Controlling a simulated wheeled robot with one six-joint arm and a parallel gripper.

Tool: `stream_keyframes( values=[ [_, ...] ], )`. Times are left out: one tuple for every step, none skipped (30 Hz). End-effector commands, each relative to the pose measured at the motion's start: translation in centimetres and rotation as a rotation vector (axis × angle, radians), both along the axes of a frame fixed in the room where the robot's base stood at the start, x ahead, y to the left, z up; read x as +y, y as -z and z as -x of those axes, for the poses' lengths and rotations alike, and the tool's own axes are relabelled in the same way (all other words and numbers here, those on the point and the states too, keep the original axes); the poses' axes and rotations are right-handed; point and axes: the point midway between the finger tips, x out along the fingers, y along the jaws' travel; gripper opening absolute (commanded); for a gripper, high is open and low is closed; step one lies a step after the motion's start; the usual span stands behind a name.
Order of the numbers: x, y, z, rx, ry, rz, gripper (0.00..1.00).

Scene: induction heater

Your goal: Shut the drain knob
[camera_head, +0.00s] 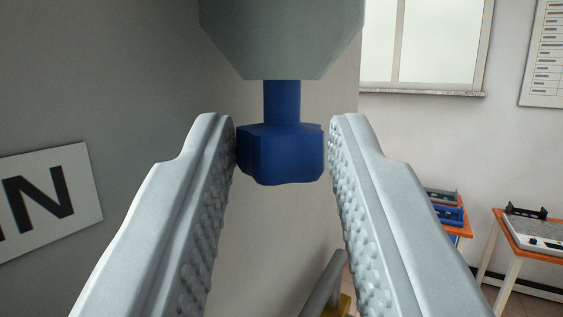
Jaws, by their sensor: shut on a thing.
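The blue drain knob (281,153) hangs on a blue stem (282,101) below a grey-green faceted fitting (281,38), at the upper middle of the view. My gripper (284,140) has its two grey, studded fingers on either side of the knob, with the tips at about the knob's height. The fingers are shut on the knob; its left side meets the left finger, and its right side lies close against the right fingertip. Whether the knob is turned open or shut cannot be told from its shape.
A grey panel with a white sign (50,203) ending in "N" stands at the left. A grey bar (324,285) rises at the bottom, right of the middle. Orange-topped tables (540,250) with equipment stand at the far right, below a window (425,45).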

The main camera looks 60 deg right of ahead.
Motion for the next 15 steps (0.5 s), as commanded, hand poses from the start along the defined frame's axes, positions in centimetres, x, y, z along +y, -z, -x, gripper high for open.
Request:
stream_keyframes(
  values=[
    [0.09, 0.04, -0.13, -0.001, 0.022, 0.001, 0.06],
    [0.1, 0.03, -0.17, -0.001, 0.033, 0.001, 0.06],
    [0.13, 0.06, -0.24, 0.0, 0.047, 0.001, 0.06],
    [0.11, 0.03, -0.21, -0.001, 0.057, 0.0, 0.06],
    [0.09, 0.01, -0.2, -0.001, 0.068, 0.0, 0.06],
    [0.12, 0.04, -0.25, 0.0, 0.079, 0.001, 0.06],
    [0.14, 0.04, -0.28, -0.001, 0.087, 0.002, 0.06],
    [0.14, 0.01, -0.28, -0.001, 0.094, 0.002, 0.06],
    [0.13, 0.0, -0.27, -0.001, 0.103, 0.002, 0.06],
    [0.13, 0.0, -0.27, -0.001, 0.108, 0.002, 0.06],
    [0.12, -0.02, -0.26, 0.0, 0.113, 0.001, 0.06],
    [0.12, -0.02, -0.26, 0.0, 0.118, 0.001, 0.06],
    [0.12, -0.02, -0.27, 0.0, 0.122, 0.001, 0.06],
    [0.13, -0.01, -0.29, 0.0, 0.125, 0.001, 0.06],
    [0.14, 0.01, -0.31, 0.0, 0.128, 0.001, 0.06]
  ],
)
